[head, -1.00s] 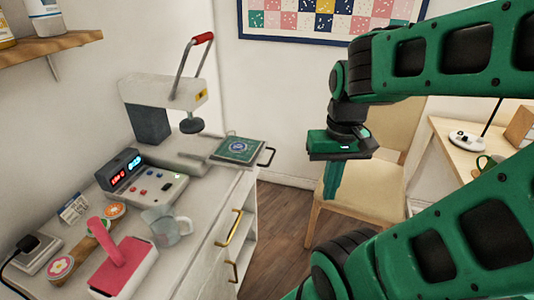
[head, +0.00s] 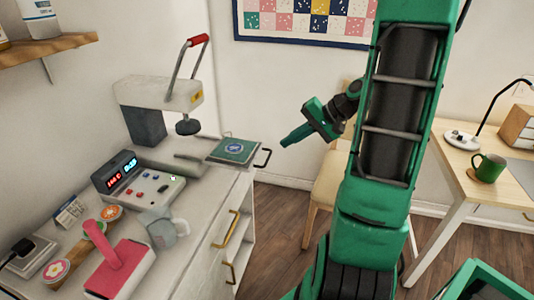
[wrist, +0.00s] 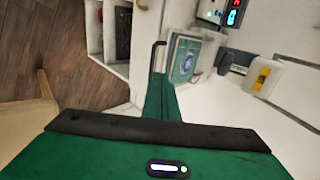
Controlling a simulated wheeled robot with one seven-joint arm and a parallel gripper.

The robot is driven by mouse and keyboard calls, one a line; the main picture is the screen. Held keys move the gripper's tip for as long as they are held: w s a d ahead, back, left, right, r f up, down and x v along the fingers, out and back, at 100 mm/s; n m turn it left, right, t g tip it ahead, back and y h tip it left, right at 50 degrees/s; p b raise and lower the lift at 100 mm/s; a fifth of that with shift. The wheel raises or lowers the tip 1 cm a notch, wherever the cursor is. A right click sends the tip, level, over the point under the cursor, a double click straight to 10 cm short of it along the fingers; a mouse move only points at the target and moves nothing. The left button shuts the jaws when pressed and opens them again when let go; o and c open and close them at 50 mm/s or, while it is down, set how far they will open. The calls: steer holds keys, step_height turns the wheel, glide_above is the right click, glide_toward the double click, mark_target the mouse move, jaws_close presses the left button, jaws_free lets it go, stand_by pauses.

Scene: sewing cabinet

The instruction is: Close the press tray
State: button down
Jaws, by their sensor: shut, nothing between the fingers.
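The press tray (head: 222,161) is pulled out to the right of the heat press, past the cabinet top's edge. A green patch with a blue emblem (head: 234,148) lies on it, and a dark handle (head: 265,158) is at its outer end. The white press (head: 160,98) has its red-tipped lever raised. My gripper (head: 284,144) is shut and empty, in the air to the right of the handle and apart from it in the head view. In the wrist view my gripper (wrist: 161,82) points toward the handle (wrist: 156,52), partly covering the tray's near side.
A chair (head: 325,195) stands behind my arm. A desk with a green mug (head: 487,168) is at right.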

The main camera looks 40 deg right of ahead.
steer(key=x, duration=1)
steer(key=shift+w+r, duration=0.15)
steer(key=shift+w, duration=0.05)
